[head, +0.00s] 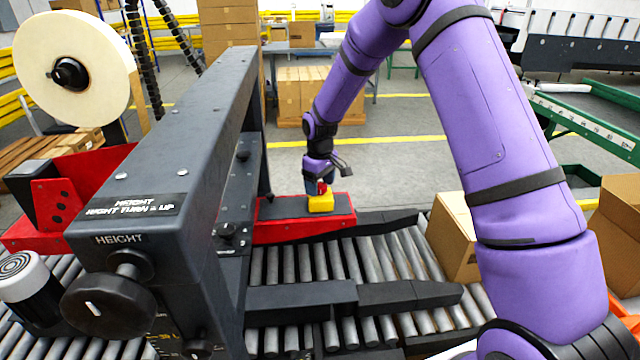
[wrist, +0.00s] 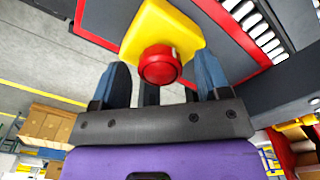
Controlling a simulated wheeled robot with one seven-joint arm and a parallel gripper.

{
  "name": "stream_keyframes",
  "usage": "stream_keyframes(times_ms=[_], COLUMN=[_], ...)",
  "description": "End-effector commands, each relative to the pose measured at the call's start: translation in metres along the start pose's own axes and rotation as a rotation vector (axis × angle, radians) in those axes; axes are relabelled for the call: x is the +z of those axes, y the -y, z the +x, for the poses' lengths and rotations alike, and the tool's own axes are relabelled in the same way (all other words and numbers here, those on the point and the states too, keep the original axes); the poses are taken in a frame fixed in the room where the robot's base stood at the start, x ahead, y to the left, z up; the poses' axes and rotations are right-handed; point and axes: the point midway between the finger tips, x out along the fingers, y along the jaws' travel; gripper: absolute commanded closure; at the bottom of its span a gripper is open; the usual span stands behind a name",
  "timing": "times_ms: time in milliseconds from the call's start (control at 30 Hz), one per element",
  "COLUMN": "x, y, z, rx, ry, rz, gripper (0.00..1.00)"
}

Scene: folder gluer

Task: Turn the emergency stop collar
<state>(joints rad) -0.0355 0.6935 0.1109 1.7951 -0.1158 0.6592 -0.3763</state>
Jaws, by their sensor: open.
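The emergency stop is a red round button collar (wrist: 160,65) on a yellow box (wrist: 158,24). In the head view the yellow box (head: 321,203) sits on the dark top of a red-sided machine rail, with a bit of the red collar (head: 322,188) showing above it. My gripper (head: 318,186) is over the box and hides part of the collar there. In the wrist view my gripper (wrist: 162,80) is open, with its blue-grey fingers apart on the left and right of the red collar. I cannot tell whether either finger touches it.
The red rail (head: 300,226) runs beside roller conveyors (head: 330,262). A dark frame with a height knob (head: 108,300) stands at the left. A cardboard box (head: 455,238) sits on the right of the rollers. Open floor (head: 400,140) lies behind the rail.

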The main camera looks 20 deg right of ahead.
Motion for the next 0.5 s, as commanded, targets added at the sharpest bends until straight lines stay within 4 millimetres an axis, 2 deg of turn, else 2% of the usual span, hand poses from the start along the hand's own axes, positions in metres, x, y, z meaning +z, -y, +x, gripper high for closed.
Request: stream_keyframes(times_ms=[267,367,500], x=[0.0000,0.0001,0.0001], y=[0.0000,0.0000,0.0000], z=[0.0015,0.0014,0.0013], rx=[0.000,0.000,0.000], ry=[0.000,0.000,0.000], rz=[0.000,0.000,0.000], gripper=[0.30,0.49,0.80])
